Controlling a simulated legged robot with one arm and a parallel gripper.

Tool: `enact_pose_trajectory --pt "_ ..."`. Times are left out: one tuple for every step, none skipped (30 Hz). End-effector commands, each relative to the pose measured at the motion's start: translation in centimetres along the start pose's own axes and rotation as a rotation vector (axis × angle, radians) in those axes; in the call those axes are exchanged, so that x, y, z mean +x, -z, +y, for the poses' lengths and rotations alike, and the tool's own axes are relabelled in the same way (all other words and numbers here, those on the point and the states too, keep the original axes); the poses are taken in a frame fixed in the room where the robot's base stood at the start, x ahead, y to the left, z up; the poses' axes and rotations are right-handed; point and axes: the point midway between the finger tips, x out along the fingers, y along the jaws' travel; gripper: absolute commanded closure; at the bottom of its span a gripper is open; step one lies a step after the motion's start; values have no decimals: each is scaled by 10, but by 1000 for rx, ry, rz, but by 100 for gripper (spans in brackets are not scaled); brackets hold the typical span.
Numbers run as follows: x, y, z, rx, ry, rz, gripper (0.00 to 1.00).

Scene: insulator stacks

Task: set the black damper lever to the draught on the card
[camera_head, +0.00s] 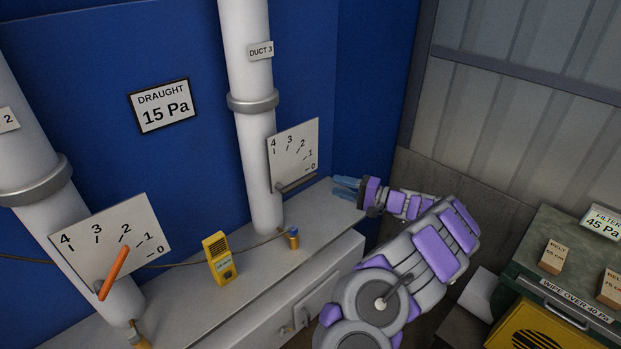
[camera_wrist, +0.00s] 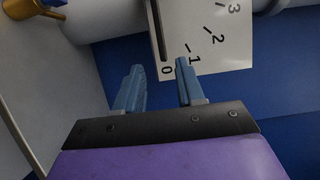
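The card (camera_head: 163,107) on the blue wall reads DRAUGHT 15 Pa. The dark damper lever (camera_head: 296,184) is on the white dial plate (camera_head: 294,150) of the DUCT 3 pipe and lies along the 0 mark of its 0 to 4 scale. My gripper (camera_head: 338,187) is just right of the lever's free end, fingers pointing at it. In the wrist view, the lever (camera_wrist: 160,32) shows as a dark bar ahead, and the plate (camera_wrist: 205,50) fills the top. My blue fingers (camera_wrist: 158,66) are open and empty, apart from the lever as far as I can tell.
An orange lever (camera_head: 115,272) on the left pipe's dial (camera_head: 110,240) points near 2. A yellow device (camera_head: 220,258) and a small blue-topped brass fitting (camera_head: 292,238) are on the grey bench (camera_head: 265,275). A green cabinet (camera_head: 540,245) with boxes stands at right.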

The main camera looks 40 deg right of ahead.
Motion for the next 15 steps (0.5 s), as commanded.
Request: enact_pose_trajectory --pt "11 -1 0 0 0 -2 62" --pt "17 -2 0 1 -1 -2 62" --pt "25 -2 0 1 0 -4 62" --pt "32 -3 -1 1 0 -6 62" --pt "38 -3 0 2 0 -7 62" --pt "46 -3 0 2 1 -5 62" --pt "51 -3 0 2 -1 -4 62" --pt "57 -3 0 2 -1 -4 62" --pt "64 -2 0 2 -2 -3 62" --pt "69 -2 1 2 -2 -4 62" --pt "74 -2 1 2 -2 -4 62" --pt "80 -2 1 3 -2 -4 62" --pt "83 -2 1 3 -1 -3 62" --pt "87 -1 1 3 0 -2 62" --pt "91 -1 1 3 -1 -3 62"
